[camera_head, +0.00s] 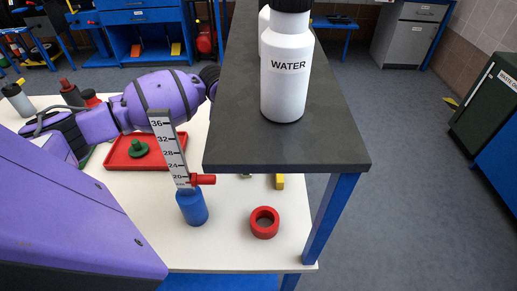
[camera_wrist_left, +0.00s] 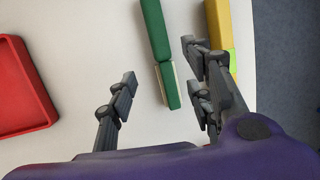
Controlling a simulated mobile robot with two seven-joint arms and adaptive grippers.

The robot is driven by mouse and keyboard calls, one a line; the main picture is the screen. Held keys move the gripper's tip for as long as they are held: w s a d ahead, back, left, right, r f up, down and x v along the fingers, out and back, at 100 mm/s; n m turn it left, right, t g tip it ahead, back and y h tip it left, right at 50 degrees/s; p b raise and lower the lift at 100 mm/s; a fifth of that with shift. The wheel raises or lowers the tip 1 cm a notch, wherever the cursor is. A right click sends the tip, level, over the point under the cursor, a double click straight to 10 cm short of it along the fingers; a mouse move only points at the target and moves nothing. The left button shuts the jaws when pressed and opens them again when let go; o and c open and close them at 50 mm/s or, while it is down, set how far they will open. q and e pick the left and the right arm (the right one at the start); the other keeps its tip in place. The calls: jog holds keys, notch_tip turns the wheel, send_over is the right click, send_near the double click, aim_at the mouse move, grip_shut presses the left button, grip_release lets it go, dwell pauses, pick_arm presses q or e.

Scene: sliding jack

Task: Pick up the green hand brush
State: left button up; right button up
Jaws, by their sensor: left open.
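The green hand brush (camera_wrist_left: 155,32) lies on the white table in the left wrist view, with a pale bristle strip along its lower part. Its upper end runs out of the picture. My left gripper (camera_wrist_left: 161,72) is open, with its fingers on either side of the brush's lower part in that view. Nothing is held. I cannot tell how high the fingers are above the table. In the head view my left arm reaches in from the left, and its gripper and the brush are hidden behind the dark raised shelf. My right gripper is not in view.
A yellow object (camera_wrist_left: 218,24) lies right of the brush. A red tray (camera_head: 120,160) holds a green piece. A scale (camera_head: 170,150) stands on a blue cylinder (camera_head: 192,208), near a red ring (camera_head: 264,223). A water bottle (camera_head: 287,78) stands on the dark shelf (camera_head: 240,145).

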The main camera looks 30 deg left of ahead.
pick_arm(q)
jog(key=shift+m, duration=0.3)
jog(key=x, duration=0.7)
jog(key=shift+w+d+f, duration=0.15)
jog(key=shift+w+f, duration=0.05)
jog(key=shift+f, duration=0.15)
grip_shut()
jog(key=shift+r, duration=0.1)
